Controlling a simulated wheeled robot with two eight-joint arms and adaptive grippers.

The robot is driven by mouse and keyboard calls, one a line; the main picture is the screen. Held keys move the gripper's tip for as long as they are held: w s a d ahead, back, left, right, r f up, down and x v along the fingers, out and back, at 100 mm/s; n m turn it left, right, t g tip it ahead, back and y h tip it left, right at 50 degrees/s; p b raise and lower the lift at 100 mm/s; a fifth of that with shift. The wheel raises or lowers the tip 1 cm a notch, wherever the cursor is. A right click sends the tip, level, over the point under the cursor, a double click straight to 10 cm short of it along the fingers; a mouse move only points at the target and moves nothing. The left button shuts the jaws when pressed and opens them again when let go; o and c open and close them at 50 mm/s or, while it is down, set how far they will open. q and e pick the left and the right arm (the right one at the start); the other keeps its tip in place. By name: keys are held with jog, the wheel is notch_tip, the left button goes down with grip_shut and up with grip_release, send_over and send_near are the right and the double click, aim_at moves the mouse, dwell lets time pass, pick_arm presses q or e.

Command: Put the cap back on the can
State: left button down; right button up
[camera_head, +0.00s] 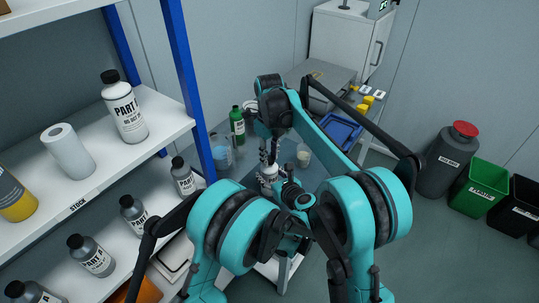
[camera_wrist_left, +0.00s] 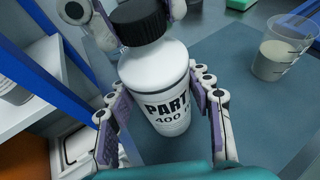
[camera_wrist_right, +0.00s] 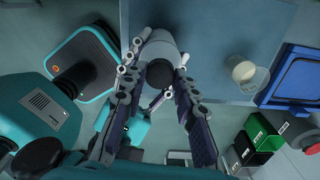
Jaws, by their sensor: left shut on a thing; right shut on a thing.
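The can (camera_wrist_left: 158,75) is white with a PART label and stands upright over the blue-grey mat in the left wrist view. The black cap (camera_wrist_left: 139,22) sits on its top with no gap that I can see. My left gripper (camera_wrist_left: 155,104) is shut around the can's body. My right gripper (camera_wrist_right: 159,78) has its fingers on either side of the cap, which also shows from above in the right wrist view (camera_wrist_right: 159,73). In the head view the can (camera_head: 268,178) is small and partly hidden by my grippers.
A beaker of pale liquid (camera_wrist_right: 239,70) stands right of the can, near a blue tray (camera_wrist_right: 295,78). A green bottle (camera_head: 237,122) stands behind. The stock shelf (camera_head: 98,180) with several bottles is close on the left. Bins (camera_head: 478,187) stand far right.

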jog(key=shift+m, duration=0.9)
jog(key=o, duration=0.7)
jog(key=shift+r, duration=0.1)
jog(key=shift+r, duration=2.2)
jog(key=shift+c, duration=0.5)
